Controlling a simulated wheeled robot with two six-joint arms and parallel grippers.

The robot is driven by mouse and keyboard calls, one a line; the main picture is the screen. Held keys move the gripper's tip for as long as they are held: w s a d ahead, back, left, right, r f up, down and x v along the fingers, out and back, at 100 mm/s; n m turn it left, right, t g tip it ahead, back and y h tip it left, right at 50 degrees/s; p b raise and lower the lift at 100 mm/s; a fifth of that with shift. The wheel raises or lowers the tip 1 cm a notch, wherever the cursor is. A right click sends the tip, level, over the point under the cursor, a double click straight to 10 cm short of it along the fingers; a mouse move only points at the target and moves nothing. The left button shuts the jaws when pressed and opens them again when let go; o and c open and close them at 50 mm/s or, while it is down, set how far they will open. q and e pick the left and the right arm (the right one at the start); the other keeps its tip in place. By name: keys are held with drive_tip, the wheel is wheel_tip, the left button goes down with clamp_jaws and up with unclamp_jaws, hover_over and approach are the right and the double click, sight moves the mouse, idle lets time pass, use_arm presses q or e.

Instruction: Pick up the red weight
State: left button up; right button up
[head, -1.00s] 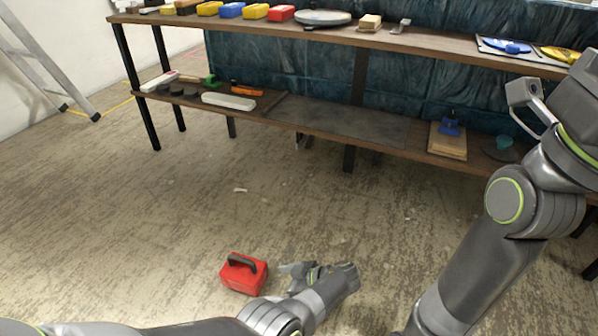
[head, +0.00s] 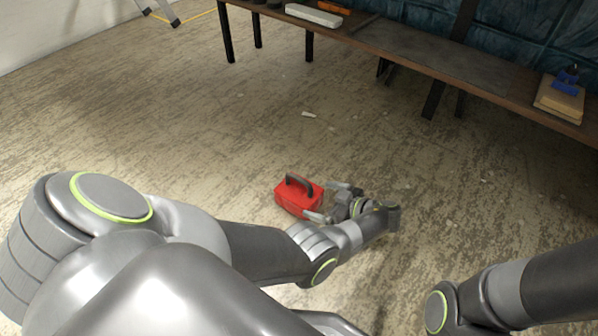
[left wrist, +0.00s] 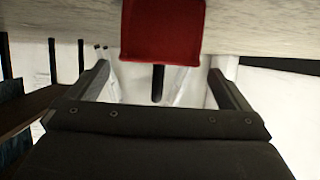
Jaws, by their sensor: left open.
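The red weight (head: 299,196) is a red block with a black handle on top. It sits upright on the floor in the middle of the head view. My left gripper (head: 326,202) is low beside its right side, with the fingers open and pointing at it. In the left wrist view the red weight (left wrist: 162,32) shows at the top centre, ahead of and between the open fingers of my left gripper (left wrist: 160,82). Its black handle points down in that picture. I cannot tell if the fingers touch it. The right gripper is out of view; part of my right arm shows at lower right.
A ladder foot (head: 170,15) stands at the back left. The floor around the weight is mostly clear, with small debris (head: 308,114).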

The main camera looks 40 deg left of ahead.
sight(303, 192)
use_arm(q)
drive_tip(key=shift+x, duration=1.2)
drive_tip(key=b+x, duration=0.1)
drive_tip(key=x, duration=0.4)
drive_tip(key=shift+a+r, duration=0.1)
drive_tip(key=shift+a, duration=0.05)
drive_tip(key=c, duration=1.4)
drive_tip(key=shift+w+r, duration=0.1)
drive_tip(key=shift+r, duration=0.05)
drive_tip(key=shift+c, duration=0.8)
drive_tip(key=shift+r, duration=0.1)
